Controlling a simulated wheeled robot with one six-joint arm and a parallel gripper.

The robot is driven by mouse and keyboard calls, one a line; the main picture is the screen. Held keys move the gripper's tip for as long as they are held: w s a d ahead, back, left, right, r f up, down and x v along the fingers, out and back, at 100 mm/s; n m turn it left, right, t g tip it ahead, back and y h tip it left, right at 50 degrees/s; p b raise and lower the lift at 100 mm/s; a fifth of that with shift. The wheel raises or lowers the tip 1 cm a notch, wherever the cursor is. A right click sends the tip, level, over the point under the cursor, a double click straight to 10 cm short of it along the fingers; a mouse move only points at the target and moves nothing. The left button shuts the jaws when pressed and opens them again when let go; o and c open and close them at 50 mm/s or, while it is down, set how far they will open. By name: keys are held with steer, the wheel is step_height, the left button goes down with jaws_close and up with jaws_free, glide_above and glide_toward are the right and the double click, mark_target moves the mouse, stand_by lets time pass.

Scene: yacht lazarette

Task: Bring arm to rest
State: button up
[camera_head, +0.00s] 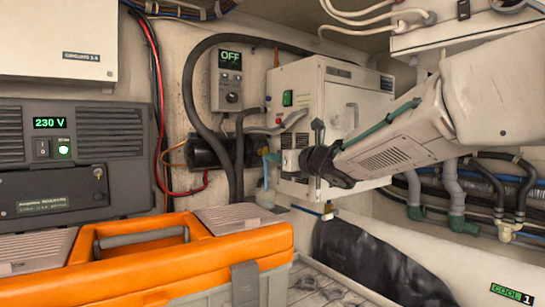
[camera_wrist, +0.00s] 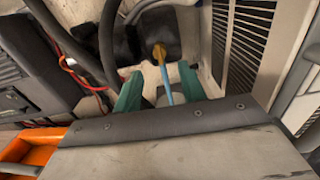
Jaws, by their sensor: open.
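My arm (camera_head: 395,140) reaches in from the upper right in the head view. My gripper (camera_head: 318,155) is at its left end, in front of the lower part of a white metal box (camera_head: 300,95). In the wrist view, the two teal fingers of my gripper (camera_wrist: 161,88) stand apart. A yellow fitting (camera_wrist: 159,53) with a blue tube shows beyond them. I see nothing held. Whether the gripper touches the box or its fittings cannot be told.
An orange-lidded toolbox (camera_head: 190,250) stands at the front left. A dark power unit reading 230 V (camera_head: 75,155) is behind it. A black hose (camera_head: 190,85) loops along the wall. A control panel reads OFF (camera_head: 229,78). Pipes (camera_head: 455,195) run at the right.

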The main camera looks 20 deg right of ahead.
steer(key=v, duration=0.2)
steer(key=shift+s+d, duration=0.1)
steer(key=shift+s, duration=0.25)
